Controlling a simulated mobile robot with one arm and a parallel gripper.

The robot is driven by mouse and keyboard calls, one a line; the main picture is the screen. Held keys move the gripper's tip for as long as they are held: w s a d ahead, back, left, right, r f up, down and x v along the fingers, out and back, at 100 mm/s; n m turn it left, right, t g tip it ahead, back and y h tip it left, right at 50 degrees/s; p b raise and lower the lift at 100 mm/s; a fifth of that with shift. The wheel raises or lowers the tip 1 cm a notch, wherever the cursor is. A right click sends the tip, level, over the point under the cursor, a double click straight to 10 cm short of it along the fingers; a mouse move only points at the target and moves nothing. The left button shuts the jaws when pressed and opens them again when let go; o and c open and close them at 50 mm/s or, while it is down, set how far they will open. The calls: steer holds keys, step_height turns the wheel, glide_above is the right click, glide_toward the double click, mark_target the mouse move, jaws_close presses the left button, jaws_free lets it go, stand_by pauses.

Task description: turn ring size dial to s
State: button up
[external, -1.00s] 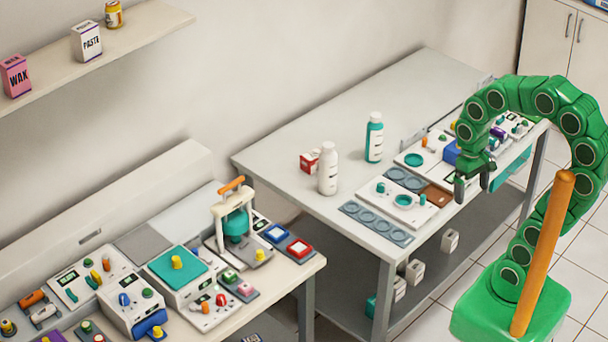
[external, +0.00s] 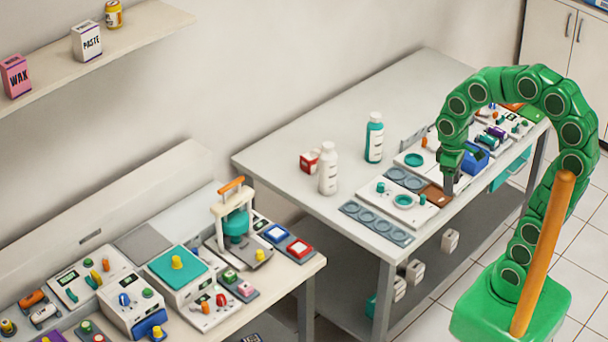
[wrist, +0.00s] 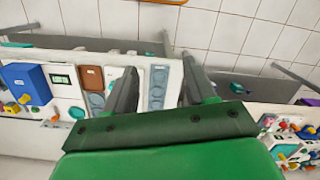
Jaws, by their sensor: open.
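No dial with a readable ring-size mark shows, so I cannot tell which knob is the ring size dial. On the right bench, a white panel (external: 385,214) carries a teal knob (external: 380,187) and a teal-rimmed round dish (external: 404,201). Another white panel behind it has a teal disc (external: 414,160). My gripper (external: 452,186) is open and points down by the brown pad (external: 434,194), to the right of the front panel. In the wrist view my gripper (wrist: 160,77) spreads its fingers around a grey strip with rings (wrist: 158,85); its left finger partly hides the white panel.
A blue box (external: 474,158) and several small devices stand right of my gripper. A white bottle (external: 328,170), a teal bottle (external: 374,138) and a red box (external: 310,161) stand left. The bench's back left is clear. The left bench (external: 290,270) is crowded with knobbed devices.

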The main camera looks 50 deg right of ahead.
steer(key=w+d+f+n, duration=0.1)
steer(key=w+f+n, duration=0.15)
steer(key=w, duration=0.65)
steer(key=w+d+f+n, duration=0.1)
steer(key=w+d+f, duration=0.15)
steer(key=w, duration=0.65)
steer(key=n+t, duration=0.1)
steer(key=n, duration=0.1)
glide_above(382, 184)
steer(key=f, duration=1.1)
steer(key=shift+s+a+f, duration=0.1)
steer(key=shift+s+a, duration=0.05)
steer(key=shift+s, duration=0.05)
steer(key=shift+w+d+f, duration=0.15)
steer(key=shift+d+f, duration=0.05)
steer(key=shift+f, duration=3.85)
jaws_close()
